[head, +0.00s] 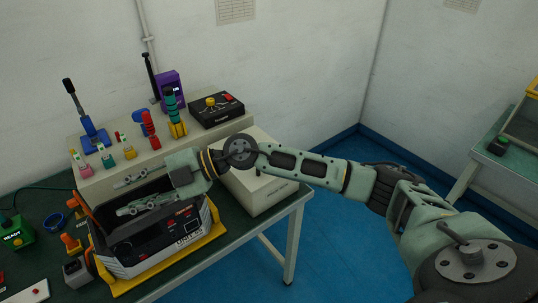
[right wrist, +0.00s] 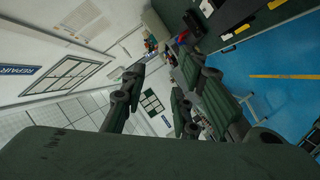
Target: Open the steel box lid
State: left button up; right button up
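A pale box (head: 265,192) with a closed flat top stands at the right end of the green table, partly behind my right arm. It may be the steel box; I see no clear lid seam. My right gripper (head: 132,190) is left of it, over a black and white open-topped case (head: 150,262). Its two fingers are apart with nothing visible between them. In the right wrist view the fingers (right wrist: 152,105) also stand apart. I cannot tell whether they touch the case. My left gripper is not in view.
A long pale stand (head: 120,180) behind the case carries several joysticks and a black control box (head: 217,110). The case sits on a yellow tray (head: 205,243). A green box (head: 17,234) and small parts lie at left. Blue floor is clear right of the table.

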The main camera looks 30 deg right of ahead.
jog(key=w+d+f+m+g+h, duration=0.1)
jog(key=w+d+f+h, duration=0.15)
jog(key=d, duration=0.45)
jog(key=w+d+f+h, duration=0.1)
jog(key=d+h, duration=0.3)
jog(key=d, duration=0.2)
jog(key=w+d+f+m+g+h, duration=0.1)
jog(key=d+f+h, duration=0.15)
jog(key=d, duration=0.45)
jog(key=s+d+r+m+h, duration=0.15)
jog(key=d+m+h, duration=0.3)
jog(key=d, duration=1.25)
jog(key=shift+n+g+h, duration=0.3)
jog(key=shift+n+h, duration=0.05)
jog(key=shift+h, duration=0.1)
jog(key=f, duration=0.2)
jog(key=w+f+p, duration=0.1)
jog(key=f, duration=0.1)
jog(key=w+f+p, duration=0.1)
jog(key=f, duration=0.1)
jog(key=shift+a+f, duration=0.1)
jog(key=shift+f, duration=0.2)
grip_shut()
